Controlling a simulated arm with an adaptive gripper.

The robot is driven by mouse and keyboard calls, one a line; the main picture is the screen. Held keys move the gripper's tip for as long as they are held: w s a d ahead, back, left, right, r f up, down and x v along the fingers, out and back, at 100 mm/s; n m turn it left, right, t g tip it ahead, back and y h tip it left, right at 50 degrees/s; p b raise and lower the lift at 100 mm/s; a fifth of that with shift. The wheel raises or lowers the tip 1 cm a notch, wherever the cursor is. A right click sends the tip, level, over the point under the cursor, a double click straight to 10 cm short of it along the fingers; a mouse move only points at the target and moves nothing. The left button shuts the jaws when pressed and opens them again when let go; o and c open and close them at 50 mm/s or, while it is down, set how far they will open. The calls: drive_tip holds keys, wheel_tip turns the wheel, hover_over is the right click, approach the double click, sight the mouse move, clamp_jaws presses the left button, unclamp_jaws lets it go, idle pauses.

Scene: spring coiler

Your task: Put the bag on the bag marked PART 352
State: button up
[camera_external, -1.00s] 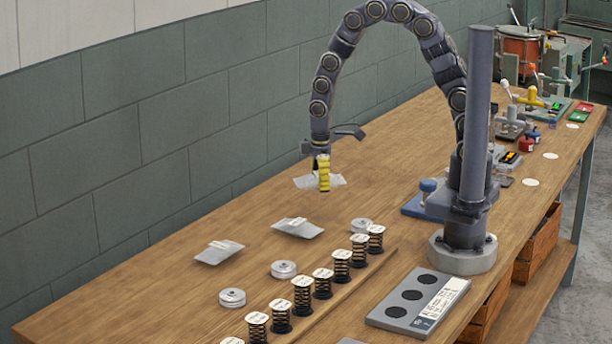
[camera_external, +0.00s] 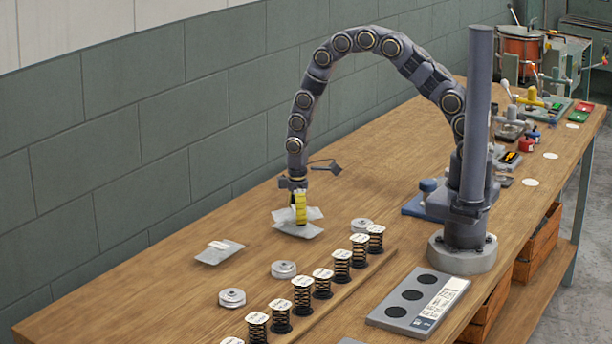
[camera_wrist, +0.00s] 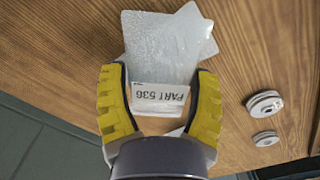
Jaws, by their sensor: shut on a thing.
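My gripper (camera_external: 300,210) is shut on a clear, flat bag (camera_wrist: 165,45) whose label, upside down in the wrist view, reads PART 536. The yellow fingers (camera_wrist: 160,98) pinch it at the label end. Another bag (camera_external: 300,231) lies on the bench directly below the held one, turned at an angle. Its corner shows past the held bag's edge in the wrist view (camera_wrist: 208,47). Its label is hidden, and I cannot tell whether the two bags touch. A third bag (camera_external: 219,252) lies apart to the left; its label is too small to read.
Several black springs with white tops (camera_external: 302,296) stand in a row at the front. Round metal discs (camera_external: 284,269) lie between them and the bags. A grey tray with dark round spots (camera_external: 418,303) lies right. Bench behind the bags is clear.

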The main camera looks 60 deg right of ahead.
drive_tip(key=o, duration=1.1)
drive_tip(key=shift+f, duration=0.1)
wheel_tip(320, 180, up, 12)
drive_tip(key=shift+f, duration=0.2)
drive_tip(key=s+d+r+m, duration=0.4)
drive_tip(key=s+d+r, duration=0.1)
drive_tip(key=s+r, duration=0.6)
drive_tip(key=s+d+r+m, duration=0.1)
drive_tip(key=s+r+m, duration=0.1)
drive_tip(key=s, duration=0.6)
drive_tip(key=s+d+r+m+g, duration=0.1)
drive_tip(key=s+d+r+m, duration=0.1)
drive_tip(key=s, duration=0.7)
drive_tip(key=shift+d+r+m+g, duration=0.15)
drive_tip(key=shift+r+m+g, duration=0.2)
drive_tip(key=shift+m, duration=0.25)
